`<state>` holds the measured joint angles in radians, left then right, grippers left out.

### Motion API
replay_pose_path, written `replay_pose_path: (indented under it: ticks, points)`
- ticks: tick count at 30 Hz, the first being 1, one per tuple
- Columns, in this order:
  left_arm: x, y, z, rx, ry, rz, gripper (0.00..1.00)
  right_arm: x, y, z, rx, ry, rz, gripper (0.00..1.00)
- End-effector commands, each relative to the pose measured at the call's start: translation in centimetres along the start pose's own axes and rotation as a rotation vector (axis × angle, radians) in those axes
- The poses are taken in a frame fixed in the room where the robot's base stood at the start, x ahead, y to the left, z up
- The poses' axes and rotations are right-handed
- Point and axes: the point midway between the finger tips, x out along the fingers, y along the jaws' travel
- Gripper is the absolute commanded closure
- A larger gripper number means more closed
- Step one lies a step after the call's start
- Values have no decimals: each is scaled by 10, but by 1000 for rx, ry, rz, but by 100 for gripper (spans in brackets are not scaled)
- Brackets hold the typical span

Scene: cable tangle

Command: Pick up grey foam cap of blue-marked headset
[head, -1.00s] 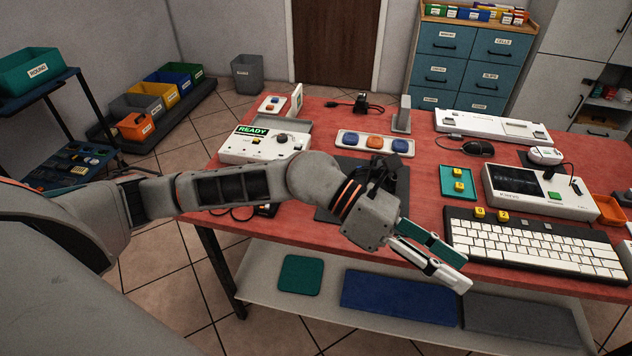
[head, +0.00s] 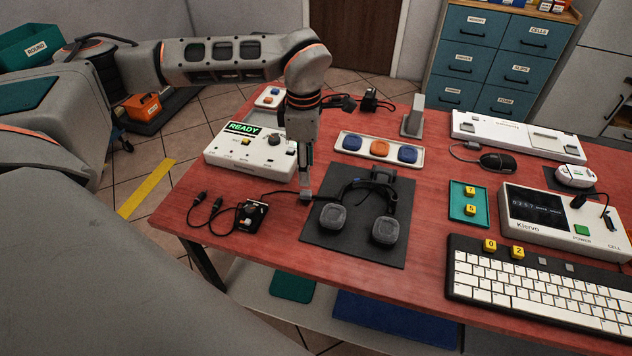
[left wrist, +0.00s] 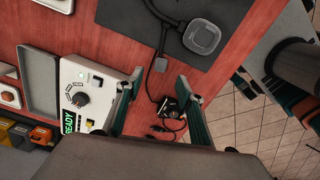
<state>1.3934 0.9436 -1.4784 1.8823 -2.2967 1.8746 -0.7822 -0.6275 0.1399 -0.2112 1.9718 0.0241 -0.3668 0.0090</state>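A dark headset (head: 358,186) lies on a black mat (head: 340,251), with a small bluish trace on its band. One grey foam cap (head: 333,217) is at its left end and another grey foam cap (head: 384,231) is at its right. The left wrist view shows one grey cap (left wrist: 202,37) at the upper right. My left gripper (head: 305,194) points down over the table just left of the mat, apart from the caps. In the left wrist view its fingers (left wrist: 158,84) are spread and empty. My right gripper is out of view.
A control box reading READY (head: 248,152) stands left of the gripper. A small black device (head: 252,215) with cables lies near the front left edge. Behind the mat is a tray (head: 422,159) with blue and orange pads. A keyboard (head: 535,290) stands to the right.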

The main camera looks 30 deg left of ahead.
Motion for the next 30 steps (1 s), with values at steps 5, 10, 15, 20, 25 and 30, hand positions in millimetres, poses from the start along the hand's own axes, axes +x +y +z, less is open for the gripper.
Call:
replay_pose_path:
  ticks: [5, 10, 15, 20, 25, 30]
  points:
    - [18, -1, 0, 0, 2, -4, 62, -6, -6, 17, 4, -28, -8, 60]
    - [34, 0, 0, 0, 1, -3, 62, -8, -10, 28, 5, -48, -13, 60]
    - [59, 0, -2, 0, 2, -6, 62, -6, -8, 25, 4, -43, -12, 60]
    - [75, 1, -1, -1, 1, -3, 62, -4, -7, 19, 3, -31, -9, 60]
    - [78, 2, -1, 0, 0, -1, 62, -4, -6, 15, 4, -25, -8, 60]
    - [77, 2, -1, 0, 0, -1, 73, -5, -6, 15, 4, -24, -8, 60]
